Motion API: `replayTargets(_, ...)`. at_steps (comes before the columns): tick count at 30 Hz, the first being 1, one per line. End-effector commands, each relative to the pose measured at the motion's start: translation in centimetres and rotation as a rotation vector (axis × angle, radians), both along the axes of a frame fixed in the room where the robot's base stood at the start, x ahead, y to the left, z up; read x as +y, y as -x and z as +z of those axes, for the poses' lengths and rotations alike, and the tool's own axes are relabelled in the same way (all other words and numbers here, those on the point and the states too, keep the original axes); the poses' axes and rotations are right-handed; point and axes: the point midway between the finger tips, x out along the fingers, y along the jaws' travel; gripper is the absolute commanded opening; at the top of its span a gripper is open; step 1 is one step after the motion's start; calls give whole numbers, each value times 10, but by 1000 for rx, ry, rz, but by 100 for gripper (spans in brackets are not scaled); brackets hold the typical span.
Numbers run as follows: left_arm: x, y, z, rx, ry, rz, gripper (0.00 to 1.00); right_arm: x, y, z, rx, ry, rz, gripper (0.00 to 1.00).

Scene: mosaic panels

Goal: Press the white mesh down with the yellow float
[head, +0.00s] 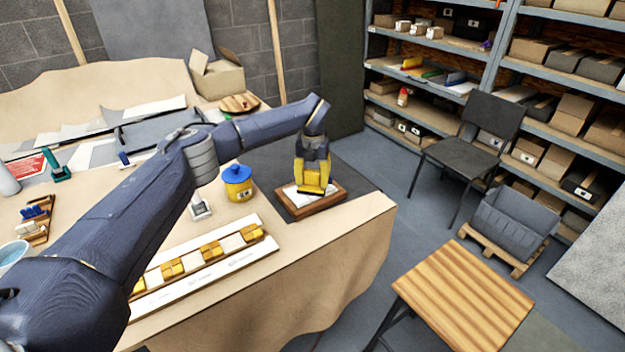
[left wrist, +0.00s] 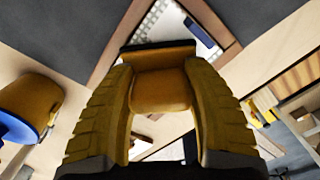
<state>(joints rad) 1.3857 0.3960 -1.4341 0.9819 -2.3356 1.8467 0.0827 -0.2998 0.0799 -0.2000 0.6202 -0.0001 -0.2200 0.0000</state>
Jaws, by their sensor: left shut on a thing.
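My left gripper (head: 313,172) is over the wood-framed panel (head: 328,205) near the table's right end, shut on the yellow float (head: 312,189). In the left wrist view, both fingers of my left gripper (left wrist: 160,95) close on the sides of the float's yellow handle (left wrist: 160,92). The float's dark plate edge (left wrist: 158,55) lies beyond it. The white mesh (head: 290,194) shows inside the frame, and a piece of it (left wrist: 165,22) shows in the left wrist view. The float hides part of it. I cannot tell whether the float touches the mesh. My right gripper is not in view.
A yellow pot with a blue lid (head: 238,184) stands left of the framed panel. A white strip with yellow and white tiles (head: 205,260) lies along the front. A cardboard box (head: 216,75) is at the back. The table's right edge is close to the panel.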

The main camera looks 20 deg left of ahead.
Motion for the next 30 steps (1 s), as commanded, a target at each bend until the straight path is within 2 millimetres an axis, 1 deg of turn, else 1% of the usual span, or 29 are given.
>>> replayTargets(8, 0, 0, 1, 1, -1, 0, 23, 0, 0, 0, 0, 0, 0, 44)
replayTargets(30, 0, 0, 51, 0, 0, 1, 23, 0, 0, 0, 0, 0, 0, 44)
